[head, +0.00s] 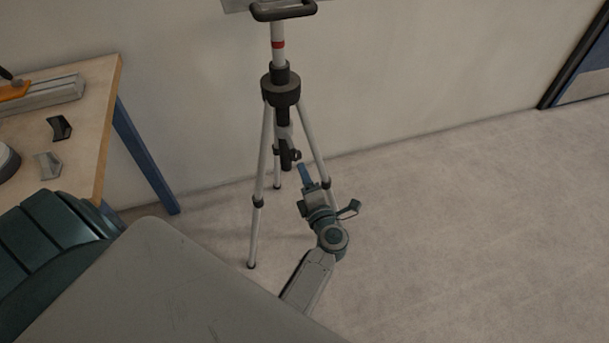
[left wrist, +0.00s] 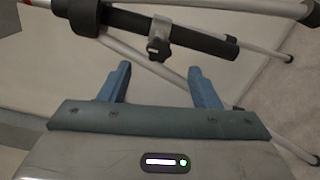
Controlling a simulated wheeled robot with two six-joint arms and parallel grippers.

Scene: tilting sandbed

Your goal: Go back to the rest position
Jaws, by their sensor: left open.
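A tripod with silver legs and a black collar (head: 281,88) stands on the floor near the wall. My left gripper (head: 304,172) is beside the tripod's right leg, at about the height of its lower middle. In the left wrist view the two blue fingers of my left gripper (left wrist: 158,72) are spread apart with nothing between them. A black tube with a clamp and knob (left wrist: 160,45), part of the tripod, lies just beyond the fingertips. I cannot tell how far apart they are. My right gripper is not in view.
A wooden workbench (head: 108,92) with blue legs is at the left, holding a metal rail (head: 50,92) and small dark and grey parts. A blue door (head: 588,75) is at the far right. The floor (head: 470,230) to the right is clear.

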